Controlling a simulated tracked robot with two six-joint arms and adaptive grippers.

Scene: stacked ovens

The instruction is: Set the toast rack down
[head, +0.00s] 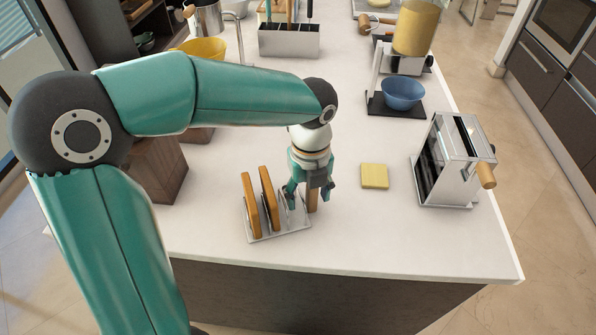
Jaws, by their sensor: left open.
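The toast rack (278,236) stands on the white counter near its front edge. Two upright brown slices of toast (251,206) fill its left part. My left gripper (309,196) points down at the right end of the rack, with its fingers open. A narrow brown piece (312,200) shows between the fingers, and I cannot tell whether they touch it. The fingers and wrist hide part of the rack's right side. My right gripper is out of view.
A yellow square (374,176) lies right of the rack. Further right stands a silver toaster-like box (452,165) with a wooden handle. A blue bowl (403,92) sits behind on a dark stand. A wooden block (160,172) is at left. The front right counter is clear.

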